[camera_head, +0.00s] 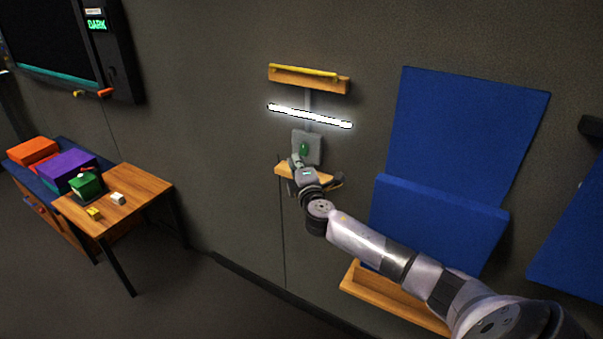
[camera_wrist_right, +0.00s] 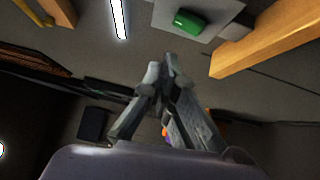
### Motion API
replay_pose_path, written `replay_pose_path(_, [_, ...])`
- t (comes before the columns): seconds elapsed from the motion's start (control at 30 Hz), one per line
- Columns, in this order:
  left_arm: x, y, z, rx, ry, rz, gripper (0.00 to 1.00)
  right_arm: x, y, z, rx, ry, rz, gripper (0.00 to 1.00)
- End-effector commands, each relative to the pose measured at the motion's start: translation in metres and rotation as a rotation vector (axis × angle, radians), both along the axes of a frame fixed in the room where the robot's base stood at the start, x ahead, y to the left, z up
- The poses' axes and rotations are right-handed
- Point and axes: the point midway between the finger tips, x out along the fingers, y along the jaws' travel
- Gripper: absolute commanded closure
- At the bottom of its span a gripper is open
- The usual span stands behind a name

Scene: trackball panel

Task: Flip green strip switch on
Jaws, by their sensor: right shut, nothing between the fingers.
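The green switch (camera_head: 304,149) sits on a light grey wall plate (camera_head: 314,143), under a white strip light (camera_head: 310,116) that glows. In the right wrist view the green switch (camera_wrist_right: 189,23) is near the top, on its plate (camera_wrist_right: 222,9). My right gripper (camera_wrist_right: 162,62) is shut and empty, its fingertips a little below the switch in that view. In the head view my right gripper (camera_head: 296,160) is right by the lower part of the plate; I cannot tell whether it touches. My left gripper is not in view.
A wooden ledge (camera_head: 284,170) juts out just below the plate, beside my right gripper. A wooden shelf with a yellow bar (camera_head: 309,75) is above the light. Blue panels (camera_head: 468,130) stand to the right. A wooden table (camera_head: 150,187) with coloured boxes is at left.

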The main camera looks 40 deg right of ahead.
Motion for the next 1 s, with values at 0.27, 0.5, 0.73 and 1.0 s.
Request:
replay_pose_path(0.27, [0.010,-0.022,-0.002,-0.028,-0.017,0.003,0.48,-0.039,0.017,0.004,0.000,0.001,0.005,1.00])
replay_pose_path(0.5, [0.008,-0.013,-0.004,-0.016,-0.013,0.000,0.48,-0.057,0.024,0.007,0.001,0.001,0.002,1.00])
replay_pose_path(0.73, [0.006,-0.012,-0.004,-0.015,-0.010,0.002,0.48,-0.060,0.025,0.009,0.000,0.000,0.002,1.00])
replay_pose_path(1.0, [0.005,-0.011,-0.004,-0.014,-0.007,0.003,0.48,-0.059,0.025,0.009,0.001,0.000,0.002,1.00])
